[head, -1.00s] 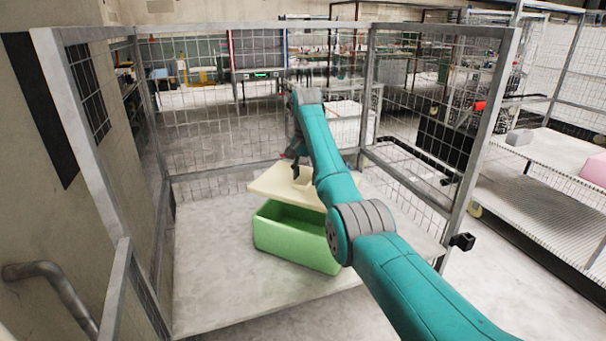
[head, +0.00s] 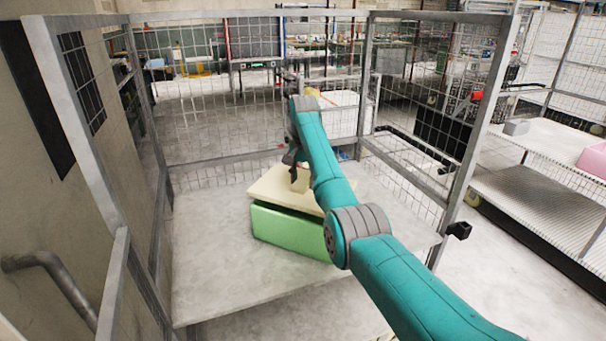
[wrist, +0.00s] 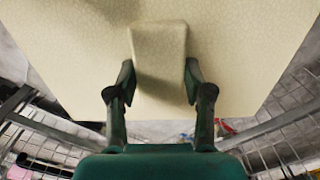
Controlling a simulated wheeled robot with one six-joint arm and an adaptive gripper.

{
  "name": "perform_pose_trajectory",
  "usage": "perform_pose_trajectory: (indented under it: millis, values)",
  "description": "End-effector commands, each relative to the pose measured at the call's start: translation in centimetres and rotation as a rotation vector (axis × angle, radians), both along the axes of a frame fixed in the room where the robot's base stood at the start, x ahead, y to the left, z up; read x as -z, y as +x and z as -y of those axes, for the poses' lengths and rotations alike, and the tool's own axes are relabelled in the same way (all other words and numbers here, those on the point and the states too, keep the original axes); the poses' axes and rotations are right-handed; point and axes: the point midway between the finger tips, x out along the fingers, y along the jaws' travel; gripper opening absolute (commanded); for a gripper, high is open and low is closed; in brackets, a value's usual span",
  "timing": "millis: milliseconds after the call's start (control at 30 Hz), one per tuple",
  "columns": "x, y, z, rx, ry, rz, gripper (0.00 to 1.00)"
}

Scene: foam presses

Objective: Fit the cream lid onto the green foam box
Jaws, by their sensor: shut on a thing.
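The green foam box (head: 285,231) stands on the pale table inside the mesh cage in the head view. The cream lid (head: 270,190) lies over the top of the box and hides its opening. I cannot tell whether the lid is fully seated all round. My gripper (head: 297,178) is shut on the lid's raised cream handle block, which shows between the two fingers (wrist: 158,82) in the wrist view. The lid's flat face (wrist: 240,50) fills most of the wrist view, and the box is hidden there. My arm covers the right part of the lid and box in the head view.
The table (head: 215,285) is clear to the left and front of the box. Metal-framed mesh panels (head: 215,120) enclose the back and sides. A pink block (head: 592,158) and a grey block (head: 516,127) sit on a bench at the right, outside the cage.

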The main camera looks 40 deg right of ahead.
Motion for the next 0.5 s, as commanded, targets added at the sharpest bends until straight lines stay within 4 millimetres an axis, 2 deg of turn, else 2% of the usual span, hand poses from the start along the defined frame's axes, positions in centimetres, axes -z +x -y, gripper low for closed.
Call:
perform_pose_trajectory:
  millis: [500]
  values:
    - [3.1,0.0,0.0,0.0,0.0,0.001,0.22]
